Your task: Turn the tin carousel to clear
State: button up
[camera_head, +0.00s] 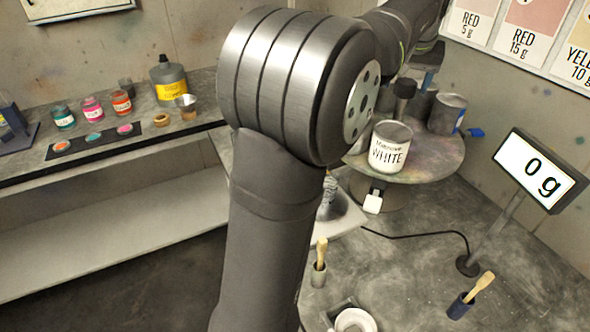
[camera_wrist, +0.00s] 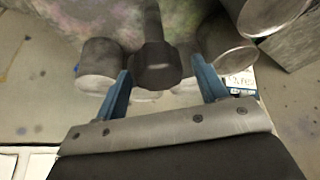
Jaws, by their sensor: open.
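The tin carousel (camera_head: 435,160) is a round, paint-stained turntable at the right in the head view. A tin labelled WHITE (camera_head: 390,148) stands at its front edge, a plain grey tin (camera_head: 447,114) at its right, and other tins are partly hidden behind. A dark knob (camera_head: 405,88) rises from the carousel; it also shows in the wrist view (camera_wrist: 157,66). My gripper (camera_wrist: 161,72) is open, with its blue fingers on either side of the knob in that view. Whether they touch it I cannot tell. My arm hides part of the carousel's left side.
A scale display (camera_head: 542,170) reading 0 g stands at the right. Small paint jars (camera_head: 92,108) and a yellow-labelled bottle (camera_head: 168,82) stand on the left shelf. Colour cards hang on the back wall.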

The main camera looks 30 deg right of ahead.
jog(key=v, duration=1.7)
jog(key=w+a+f+n, duration=0.1)
jog(key=a+f, duration=0.3)
jog(key=w+a+f+n+y, duration=0.1)
jog(key=a+f, duration=0.3)
jog(key=f, duration=0.1)
jog(key=w+a+f+n+g, duration=0.1)
jog(key=a+f+n, duration=0.1)
jog(key=a+f, duration=0.2)
jog(key=shift+w+a+f+y, duration=0.1)
jog(key=shift+w+f+y, duration=0.1)
jog(key=shift+y, duration=0.2)
jog(key=s+a+f+n+g+y, duration=0.1)
jog(key=s+a+f+n+g, duration=0.1)
jog(key=a+f, duration=1.1)
jog(key=shift+s+a+f+n, duration=0.3)
jog(key=shift+s+a+n, duration=0.25)
jog(key=shift+s+n, duration=0.5)
jog(key=shift+w, duration=0.15)
jog(key=w+d+r+m, duration=0.1)
jog(key=d+r, duration=0.3)
jog(key=w+d+r+m+t, duration=0.1)
jog(key=d+r, duration=0.4)
jog(key=w+d+r+m+h, duration=0.1)
jog(key=d+r+m, duration=0.1)
jog(key=d+r, duration=0.2)
jog(key=shift+w+d+r+t, duration=0.25)
jog(key=shift+w+d+t, duration=0.15)
jog(key=shift+d, duration=0.1)
jog(key=shift+d+r, duration=0.55)
